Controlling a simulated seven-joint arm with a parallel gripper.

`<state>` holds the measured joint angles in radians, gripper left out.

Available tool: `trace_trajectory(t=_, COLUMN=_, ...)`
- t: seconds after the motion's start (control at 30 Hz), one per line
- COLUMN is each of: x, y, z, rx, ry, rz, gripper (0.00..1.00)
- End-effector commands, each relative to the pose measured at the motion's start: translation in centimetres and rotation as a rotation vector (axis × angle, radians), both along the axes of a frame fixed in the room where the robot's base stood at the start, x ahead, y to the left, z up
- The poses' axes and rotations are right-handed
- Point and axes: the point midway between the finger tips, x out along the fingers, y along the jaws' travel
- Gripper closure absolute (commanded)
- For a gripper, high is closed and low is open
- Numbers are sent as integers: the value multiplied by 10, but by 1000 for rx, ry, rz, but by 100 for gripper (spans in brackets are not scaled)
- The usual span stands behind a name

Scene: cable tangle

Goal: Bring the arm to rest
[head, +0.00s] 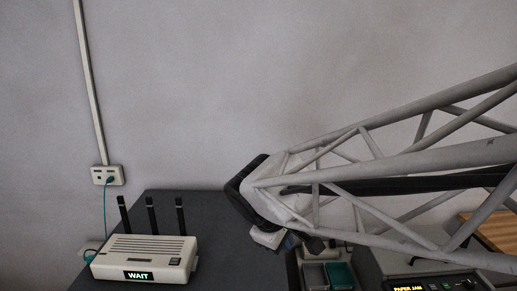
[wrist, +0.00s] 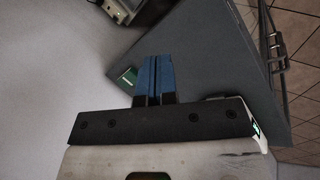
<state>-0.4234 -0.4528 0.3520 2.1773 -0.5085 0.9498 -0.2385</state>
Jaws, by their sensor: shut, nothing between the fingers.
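My gripper (wrist: 156,62) shows in the wrist view as two blue fingers pressed side by side, with nothing between them. They are above the dark grey tabletop (wrist: 205,50). In the head view my lattice arm reaches in from the right, and its wrist end hangs over the table, right of the router. The fingertips are mostly hidden there.
A white router (head: 140,258) reading "WAIT" stands at the left of the table (head: 215,215). A green cable runs from the wall outlet (head: 108,176) down behind it. Grey and teal trays (head: 341,275) and a "PAPER JAM" machine (head: 435,284) are below my arm.

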Motion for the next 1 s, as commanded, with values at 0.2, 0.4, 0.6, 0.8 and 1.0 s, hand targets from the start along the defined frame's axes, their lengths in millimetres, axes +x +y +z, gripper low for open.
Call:
trace_trajectory(t=0.2, x=-32, y=-45, z=3, rx=114, ry=-7, rz=-198, gripper=100)
trace_trajectory(t=0.4, x=-64, y=-76, z=2, rx=217, ry=-13, rz=-373, gripper=100)
trace_trajectory(t=0.6, x=-96, y=-101, z=0, rx=322, ry=-27, rz=-550, gripper=100)
trace_trajectory(t=0.8, x=-128, y=-119, z=-4, rx=425, ry=-43, rz=-718, gripper=100)
trace_trajectory(t=1.0, x=-150, y=-129, z=-8, rx=500, ry=-57, rz=-839, gripper=100)
